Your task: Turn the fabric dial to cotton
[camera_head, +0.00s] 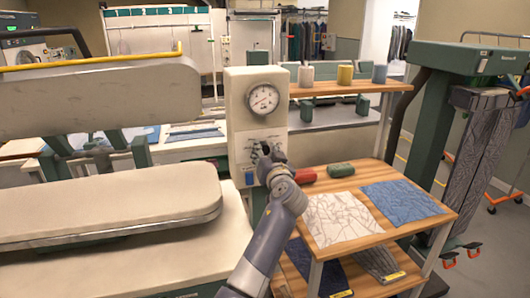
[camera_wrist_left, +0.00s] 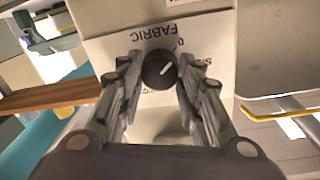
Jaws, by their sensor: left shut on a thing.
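The fabric dial (camera_wrist_left: 159,70) is a round black knob with a white pointer mark on a pale control panel (camera_head: 241,112). In the left wrist view it sits between the fingers of my left gripper (camera_wrist_left: 158,84), which is shut on it. The word FABRIC reads upside down beside the dial, and the pointer slants to the upper right. Other lettering around it is partly hidden, and I cannot read which fabric the pointer marks. In the head view my left gripper (camera_head: 266,154) covers the dial. My right gripper is in neither view.
A pressure gauge (camera_head: 263,99) is above the dial on the panel. A padded press (camera_head: 105,205) stands at left. At right, a wooden shelf unit (camera_head: 334,184) holds a white cloth (camera_head: 342,218), a blue cloth (camera_head: 402,202), and red (camera_head: 305,176) and green (camera_head: 341,170) items.

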